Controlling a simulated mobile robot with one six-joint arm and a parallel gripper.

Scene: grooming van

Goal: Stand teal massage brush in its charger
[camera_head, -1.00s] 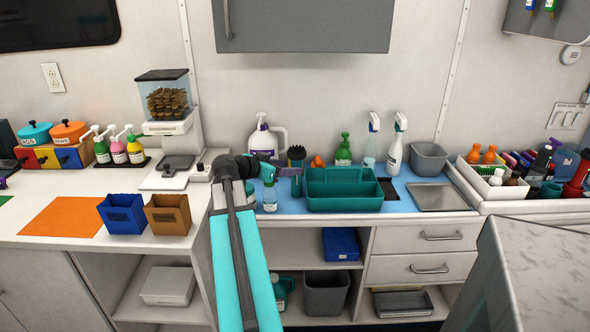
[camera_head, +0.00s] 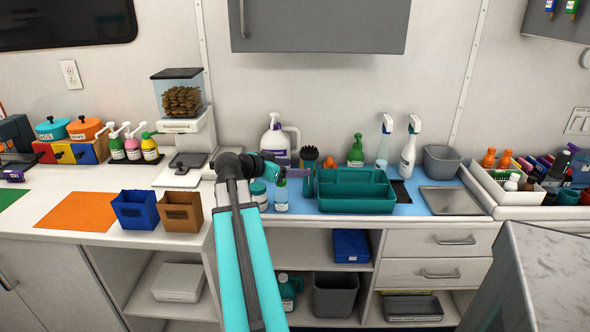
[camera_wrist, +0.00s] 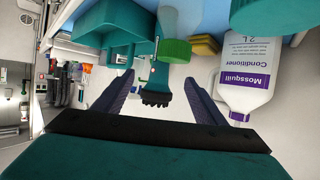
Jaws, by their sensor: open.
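The teal massage brush stands upright, its black bristled head (camera_head: 309,155) on top and its teal handle (camera_head: 308,183) below, just left of the teal caddy. In the wrist view the brush head (camera_wrist: 155,97) shows beyond and between my two dark fingers. My gripper (camera_wrist: 163,98) is open with nothing clasped. In the head view my gripper (camera_head: 285,172) is left of the brush, pointing right towards it, its fingers hard to make out. I cannot make out a charger for certain; the brush's foot is partly hidden.
A clear bottle (camera_head: 281,194) and a teal-lidded jar (camera_head: 258,192) stand close in front of my gripper. The conditioner jug (camera_head: 270,140) is behind it. The teal caddy (camera_head: 355,200) blocks the right side. A grey tray (camera_head: 453,200) lies farther right.

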